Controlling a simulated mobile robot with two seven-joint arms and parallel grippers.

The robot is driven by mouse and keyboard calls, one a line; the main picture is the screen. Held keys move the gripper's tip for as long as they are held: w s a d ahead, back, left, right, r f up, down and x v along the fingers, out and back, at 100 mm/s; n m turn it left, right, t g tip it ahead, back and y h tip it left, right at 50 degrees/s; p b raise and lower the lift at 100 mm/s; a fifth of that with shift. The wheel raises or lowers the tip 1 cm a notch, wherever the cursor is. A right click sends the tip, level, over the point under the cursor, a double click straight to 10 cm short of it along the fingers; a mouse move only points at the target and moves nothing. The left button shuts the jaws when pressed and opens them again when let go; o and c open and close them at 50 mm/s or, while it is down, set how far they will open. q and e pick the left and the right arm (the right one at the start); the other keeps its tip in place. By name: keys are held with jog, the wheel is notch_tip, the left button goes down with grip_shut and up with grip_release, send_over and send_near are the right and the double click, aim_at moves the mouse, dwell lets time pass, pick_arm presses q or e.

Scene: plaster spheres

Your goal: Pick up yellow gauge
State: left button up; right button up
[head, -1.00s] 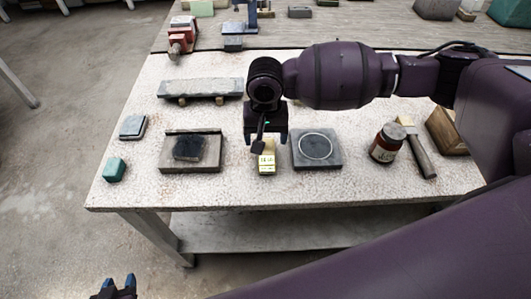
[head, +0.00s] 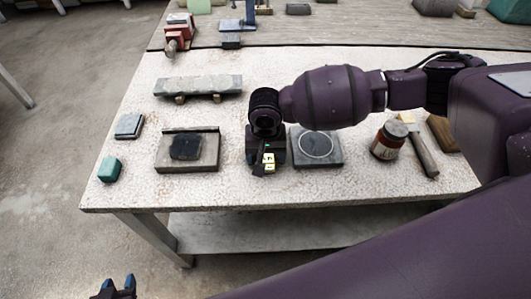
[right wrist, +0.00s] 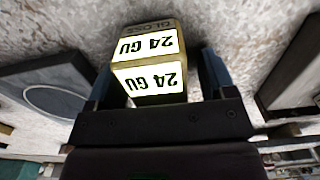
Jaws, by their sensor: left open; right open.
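The yellow gauge (head: 268,160) is a small yellow block with white labels on the pale table, partly hidden by my right gripper in the head view. In the right wrist view the gauge (right wrist: 150,62) shows two white faces marked "24 GU". My right gripper (head: 265,168) is down over it, and in the wrist view its open fingers (right wrist: 160,85) stand on either side of the block. Whether they touch it I cannot tell. My left gripper (head: 118,284) is open and empty at the bottom left, low in front of the table.
A dark slab with a pale ring (head: 317,147) lies close right of the gauge. A grey tray with a dark patch (head: 203,160) lies to its left. A brown jar (head: 388,141) and a hammer-like tool (head: 424,157) are further right. A teal block (head: 110,168) is near the left edge.

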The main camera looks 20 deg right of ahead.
jog(key=shift+f, duration=0.15)
dwell(0.4)
jog(key=c, duration=1.1)
notch_tip(320, 180, up, 20)
jog(key=p, duration=0.3)
jog(key=shift+r, duration=0.2)
